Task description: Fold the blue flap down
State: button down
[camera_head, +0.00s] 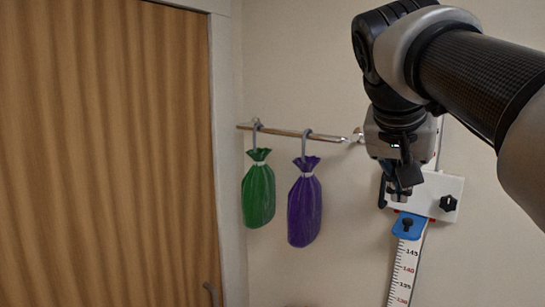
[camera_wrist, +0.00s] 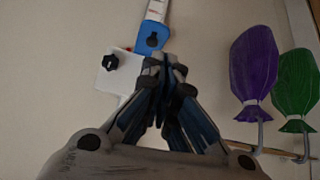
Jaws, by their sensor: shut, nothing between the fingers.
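My gripper (camera_head: 403,192) is shut and empty, pointing down just above the flap in the head view. In the wrist view my gripper (camera_wrist: 165,62) has its fingertips together close to the flap's edge. I cannot tell whether they touch it.
A metal rail (camera_head: 290,132) on the wall holds a green bag (camera_head: 259,192) and a purple bag (camera_head: 304,205) on hooks, left of my gripper. The wall between the purple bag and scale is clear.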

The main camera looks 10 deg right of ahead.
jog(key=shift+m+h, duration=0.4)
jog(key=shift+m, duration=0.3)
jog(key=r, duration=0.1)
jog(key=w+d+r, duration=0.1)
jog(key=r, duration=0.1)
jog(key=d+r+p, duration=0.1)
jog(key=r, duration=0.1)
jog(key=shift+w+d+r, duration=0.15)
jog(key=b, duration=0.1)
send_over(407, 219)
notch_tip(407, 219, down, 8)
jog(key=shift+d+r, duration=0.1)
jog(key=shift+r, duration=0.1)
notch_tip(407, 219, down, 3)
jog(key=shift+r+b, duration=0.15)
jog(key=shift+b, duration=0.2)
jog(key=shift+f, duration=0.65)
jog(key=shift+f+b, duration=0.15)
jog(key=shift+b, duration=0.35)
